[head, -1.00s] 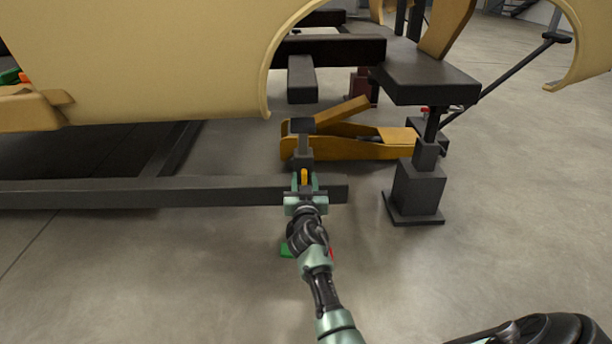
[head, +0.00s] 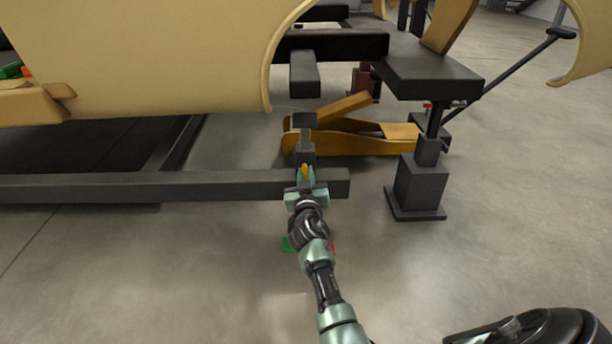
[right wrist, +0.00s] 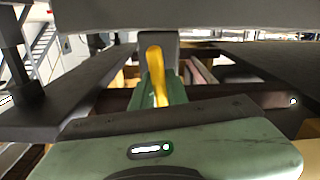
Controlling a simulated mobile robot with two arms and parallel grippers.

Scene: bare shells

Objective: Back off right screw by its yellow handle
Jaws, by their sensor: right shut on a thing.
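The yellow handle (head: 305,171) sits at the foot of a dark post with a block on top (head: 304,119), by the right end of a low dark beam. My right gripper (head: 306,180) reaches it from the front and is shut on the handle. In the right wrist view the yellow handle (right wrist: 157,75) stands slightly tilted between the green fingers (right wrist: 160,98). The lower part of the handle is hidden by the fingers. The screw itself cannot be made out clearly. My left gripper is not in view.
The low dark beam (head: 120,188) runs left from the post. A tan shell panel (head: 140,60) hangs above. A yellow-orange jack (head: 350,142) lies behind the post. A dark stand (head: 418,188) is to the right. Open floor (head: 510,220) lies right of that.

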